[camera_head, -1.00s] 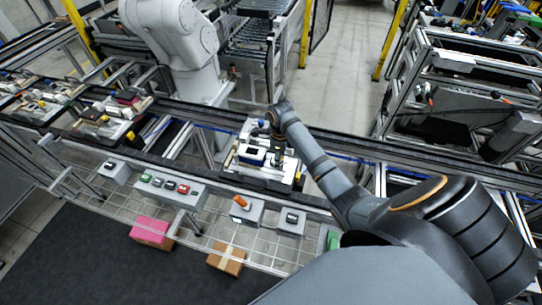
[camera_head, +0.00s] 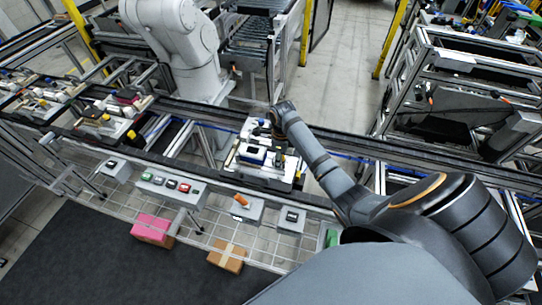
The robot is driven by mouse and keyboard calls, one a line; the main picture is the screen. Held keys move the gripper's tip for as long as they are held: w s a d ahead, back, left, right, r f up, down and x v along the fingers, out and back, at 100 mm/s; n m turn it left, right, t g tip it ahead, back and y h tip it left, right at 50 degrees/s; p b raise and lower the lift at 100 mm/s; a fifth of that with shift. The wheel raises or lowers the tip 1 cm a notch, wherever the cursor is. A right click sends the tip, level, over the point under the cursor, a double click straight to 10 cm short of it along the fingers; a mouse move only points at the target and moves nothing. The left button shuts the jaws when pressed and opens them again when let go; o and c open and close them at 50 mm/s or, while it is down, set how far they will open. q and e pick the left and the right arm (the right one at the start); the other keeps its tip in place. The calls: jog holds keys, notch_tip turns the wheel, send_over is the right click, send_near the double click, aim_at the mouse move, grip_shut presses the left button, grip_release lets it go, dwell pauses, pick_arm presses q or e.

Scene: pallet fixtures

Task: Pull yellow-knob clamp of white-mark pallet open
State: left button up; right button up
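A pallet (camera_head: 252,178) with a light plate sits on the conveyor rail in the middle of the camera_head view. I cannot make out a white mark at this size. My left gripper is not in view.
More loaded pallets (camera_head: 107,121) stand on the conveyor at the left. A white robot arm (camera_head: 180,45) stands behind the rail. Button boxes (camera_head: 170,187) line the front edge above a wire mesh shelf with a pink box (camera_head: 150,228) and a cardboard box (camera_head: 227,257).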

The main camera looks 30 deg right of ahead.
jog(key=shift+r+p, duration=1.6)
jog(key=shift+p, duration=0.3)
jog(key=shift+r, duration=2.4)
